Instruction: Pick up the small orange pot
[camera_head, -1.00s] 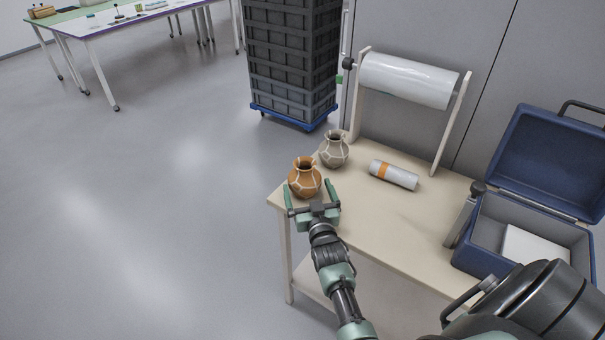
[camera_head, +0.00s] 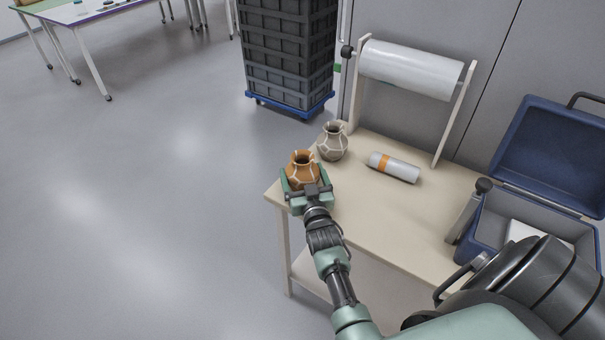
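The small orange pot (camera_head: 301,165) with pale seam lines stands upright near the left end of the beige table. My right gripper (camera_head: 304,177) is low at the pot's near side, with one finger at its left and one at its right. The fingers look spread about as wide as before, so the gripper looks open; whether they touch the pot is hard to tell. The gripper hides the pot's lower front. My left gripper is not in view.
A grey pot (camera_head: 333,142) with pale seams stands close behind and to the right of the orange one. A white roll with an orange band (camera_head: 394,167) lies further right. A roll holder (camera_head: 410,70) and an open blue case (camera_head: 480,226) stand on the table (camera_head: 400,215).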

